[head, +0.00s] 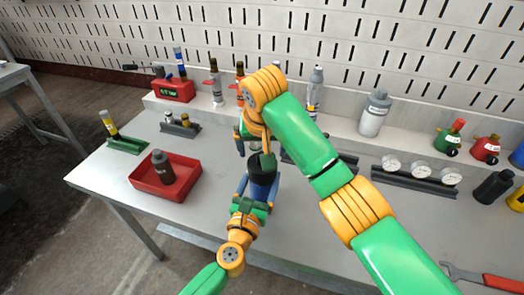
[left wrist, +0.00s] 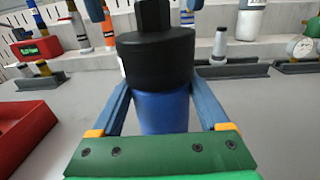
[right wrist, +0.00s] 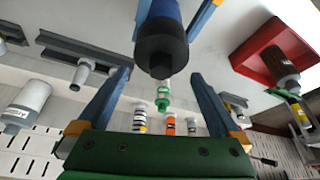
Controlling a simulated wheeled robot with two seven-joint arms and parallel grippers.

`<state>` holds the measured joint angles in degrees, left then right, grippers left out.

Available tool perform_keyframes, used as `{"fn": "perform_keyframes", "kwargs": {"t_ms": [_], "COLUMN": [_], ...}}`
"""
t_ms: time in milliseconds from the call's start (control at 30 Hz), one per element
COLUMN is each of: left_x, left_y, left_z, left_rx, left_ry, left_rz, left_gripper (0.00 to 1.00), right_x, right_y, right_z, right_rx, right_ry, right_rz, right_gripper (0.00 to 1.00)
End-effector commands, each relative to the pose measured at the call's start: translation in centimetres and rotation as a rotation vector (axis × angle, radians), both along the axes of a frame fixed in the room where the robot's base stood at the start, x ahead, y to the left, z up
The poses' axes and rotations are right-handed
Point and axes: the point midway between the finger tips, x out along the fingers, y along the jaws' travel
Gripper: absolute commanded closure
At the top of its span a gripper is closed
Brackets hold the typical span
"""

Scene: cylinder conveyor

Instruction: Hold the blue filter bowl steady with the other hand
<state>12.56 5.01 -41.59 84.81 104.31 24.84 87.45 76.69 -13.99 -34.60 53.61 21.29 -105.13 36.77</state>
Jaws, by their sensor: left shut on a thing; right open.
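The filter has a blue bowl (head: 262,188) with a black top (head: 262,163), standing near the middle of the bench. In the left wrist view the blue bowl (left wrist: 160,112) is between my left fingers, with the wider black top (left wrist: 155,58) above it. My left gripper (head: 258,188) is shut on the bowl from the near side. My right gripper (head: 254,148) is open and empty, on the far side of the filter. In the right wrist view the black top (right wrist: 161,52) is ahead of the open fingers, apart from them. My right arm hides part of the bench.
A red tray (head: 143,178) with a dark bottle (head: 162,166) is left of the filter. A gauge rack (head: 415,178) and a wrench (head: 485,278) are at the right. Bottles line the back shelf, including a grey one (head: 374,114). Bench between tray and filter is clear.

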Motion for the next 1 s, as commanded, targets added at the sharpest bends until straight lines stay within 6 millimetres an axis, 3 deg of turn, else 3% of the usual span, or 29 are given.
{"fn": "perform_keyframes", "kwargs": {"t_ms": [100, 367, 600, 900, 1000], "left_x": [0.00, -0.01, -0.01, -0.01, -0.01], "left_y": [0.01, 0.01, 0.01, 0.01, 0.01], "left_z": [-0.02, -0.03, -0.03, -0.04, -0.04], "left_rx": [0.000, 0.000, 0.000, 0.000, 0.000], "left_ry": [0.001, 0.001, 0.001, 0.001, 0.001], "left_rz": [0.000, 0.000, 0.000, 0.000, 0.000], "left_gripper": [0.88, 0.88, 0.88, 0.88, 0.88], "right_x": [0.01, 0.00, 0.05, 0.03, 0.04], "right_y": [-0.03, 0.01, -0.06, 0.01, -0.08], "right_z": [-0.01, -0.01, 0.00, 0.01, 0.02], "right_rx": [0.000, -0.001, 0.001, -0.001, 0.000], "right_ry": [0.000, 0.001, 0.001, 0.000, 0.004], "right_rz": [0.152, 0.187, 0.646, 0.704, 0.879], "right_gripper": [0.00, 0.00, 0.00, 0.00, 0.00]}}
